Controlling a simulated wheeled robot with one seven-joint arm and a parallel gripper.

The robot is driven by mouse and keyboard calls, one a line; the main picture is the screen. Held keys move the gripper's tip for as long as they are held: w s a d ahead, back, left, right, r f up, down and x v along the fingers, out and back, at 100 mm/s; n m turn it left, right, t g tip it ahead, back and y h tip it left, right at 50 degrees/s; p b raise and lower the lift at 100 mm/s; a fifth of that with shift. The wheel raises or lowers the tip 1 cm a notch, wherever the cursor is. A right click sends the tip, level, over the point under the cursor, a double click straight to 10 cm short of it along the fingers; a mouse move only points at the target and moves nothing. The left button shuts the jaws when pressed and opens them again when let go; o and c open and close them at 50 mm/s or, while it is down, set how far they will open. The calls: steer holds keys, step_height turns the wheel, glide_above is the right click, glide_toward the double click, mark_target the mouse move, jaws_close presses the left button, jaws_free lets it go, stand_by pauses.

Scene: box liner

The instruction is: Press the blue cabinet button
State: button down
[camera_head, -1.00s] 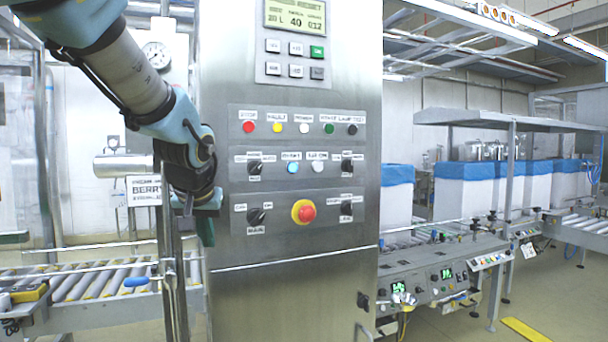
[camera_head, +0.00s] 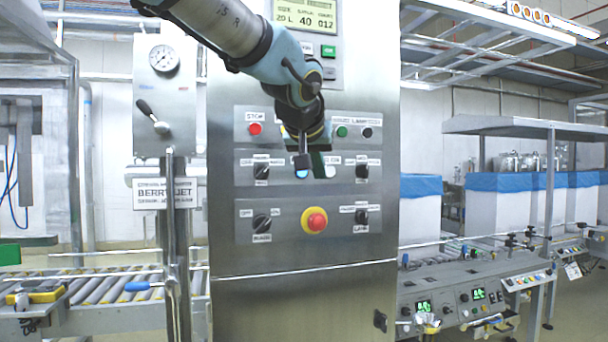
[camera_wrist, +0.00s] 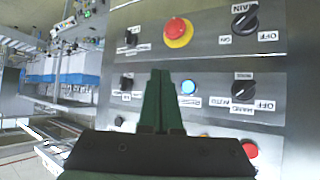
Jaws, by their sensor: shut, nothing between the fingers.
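The blue cabinet button (camera_wrist: 188,87) is lit on the middle row of the steel cabinet's panel. In the wrist view it shows just right of the fingertips of my gripper (camera_wrist: 160,75). In the head view my gripper (camera_head: 303,172) hangs in front of the middle row and partly covers the blue button (camera_head: 301,174). The fingers are shut with nothing between them. I cannot tell whether the fingertips touch the panel.
A red emergency knob on a yellow ring (camera_head: 315,221) sits below the middle row. Black rotary switches (camera_head: 262,171) flank the row. A red stop button (camera_head: 255,129) is above left. Roller conveyors (camera_head: 110,285) and blue-lined boxes (camera_head: 421,215) stand beside the cabinet.

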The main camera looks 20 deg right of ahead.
steer(key=shift+w, duration=0.1)
steer(key=w+d+p, duration=0.1)
steer(key=w+p, duration=0.7)
steer(key=shift+w, duration=0.3)
steer(key=shift+w+p, duration=0.1)
steer(key=shift+p, duration=0.25)
stand_by(1.6)
steer(key=shift+w+d, duration=0.1)
steer(key=shift+w, duration=0.2)
